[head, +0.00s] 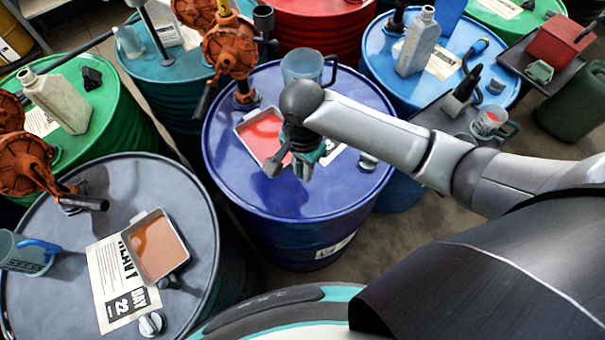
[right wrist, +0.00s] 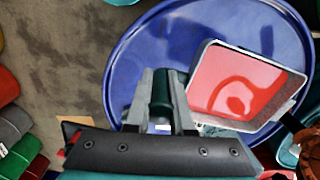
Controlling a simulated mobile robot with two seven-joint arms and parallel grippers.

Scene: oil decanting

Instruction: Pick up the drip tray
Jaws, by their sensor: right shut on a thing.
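A drip tray (head: 262,132), shallow and pale-rimmed with red liquid in it, is over the top of the blue drum (head: 345,195). The tray (right wrist: 243,84) also shows in the right wrist view, right of my fingers. My right gripper (head: 303,168) is at the tray's right side, over the drum top. Its fingers (right wrist: 162,98) are shut on a dark green cylindrical thing (right wrist: 162,88); I cannot tell whether this belongs to the tray. Part of the tray is hidden by my wrist in the head view. My left gripper is not in view.
A second tray (head: 157,246) with brown liquid lies on the grey drum (head: 190,200). A rusty pump (head: 230,45) stands at the blue drum's back left. A clear mug (head: 303,67) is behind my wrist. A grey bung (head: 368,161) is at right. The drum's front top is clear.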

